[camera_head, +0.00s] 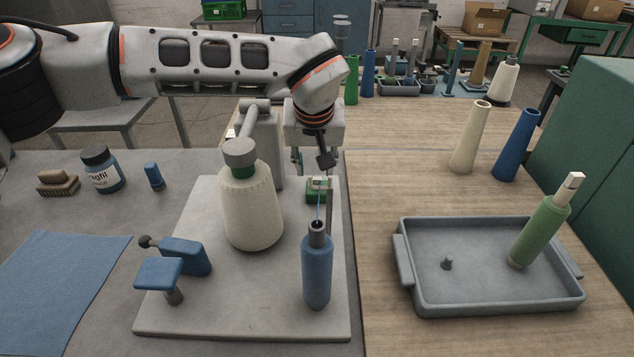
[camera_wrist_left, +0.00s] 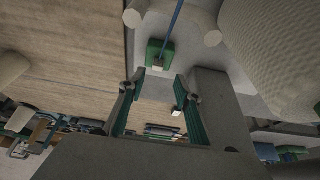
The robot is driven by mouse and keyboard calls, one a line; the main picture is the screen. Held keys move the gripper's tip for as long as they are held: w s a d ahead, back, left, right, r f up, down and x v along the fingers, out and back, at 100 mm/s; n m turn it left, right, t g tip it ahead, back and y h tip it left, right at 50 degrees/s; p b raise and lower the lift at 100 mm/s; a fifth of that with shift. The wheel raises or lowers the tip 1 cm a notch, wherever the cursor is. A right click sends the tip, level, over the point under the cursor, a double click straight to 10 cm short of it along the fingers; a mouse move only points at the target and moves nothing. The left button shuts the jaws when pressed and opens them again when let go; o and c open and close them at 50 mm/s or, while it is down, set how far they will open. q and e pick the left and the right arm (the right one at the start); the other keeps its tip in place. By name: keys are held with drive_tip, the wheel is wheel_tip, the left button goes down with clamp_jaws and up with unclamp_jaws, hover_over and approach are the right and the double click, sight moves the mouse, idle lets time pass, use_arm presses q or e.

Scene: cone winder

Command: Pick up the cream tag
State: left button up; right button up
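My left gripper (camera_head: 311,160) points down behind the green block (camera_head: 317,190) of the winder. In the left wrist view my left gripper (camera_wrist_left: 158,103) has its two green-padded fingers spread wide, with nothing gripped. A small pale piece (camera_wrist_left: 176,112) shows between the fingers, near the right one; it may be the cream tag, but I cannot tell for sure. My arm and the winder hide that spot in the head view. The green block (camera_wrist_left: 158,55) lies just beyond the fingers, with a blue thread running from it. My right gripper is not in view.
The cream yarn cone (camera_head: 252,205) and grey post (camera_head: 268,150) stand left of the gripper. A blue bobbin (camera_head: 316,270) stands in front. A grey tray (camera_head: 470,300) holds a green bobbin (camera_head: 541,232). The wooden table left of the tray is clear.

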sight(317, 178)
use_arm(q)
drive_tip(key=x, duration=0.3)
drive_tip(key=b+x, duration=0.1)
drive_tip(key=shift+s+d+f, duration=0.1)
drive_tip(key=shift+d+f, duration=0.1)
drive_tip(key=shift+d, duration=0.05)
drive_tip(key=shift+r, duration=0.15)
drive_tip(key=c, duration=0.8)
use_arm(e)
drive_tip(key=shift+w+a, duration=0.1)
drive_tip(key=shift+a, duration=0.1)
use_arm(q)
drive_tip(key=shift+o, duration=0.2)
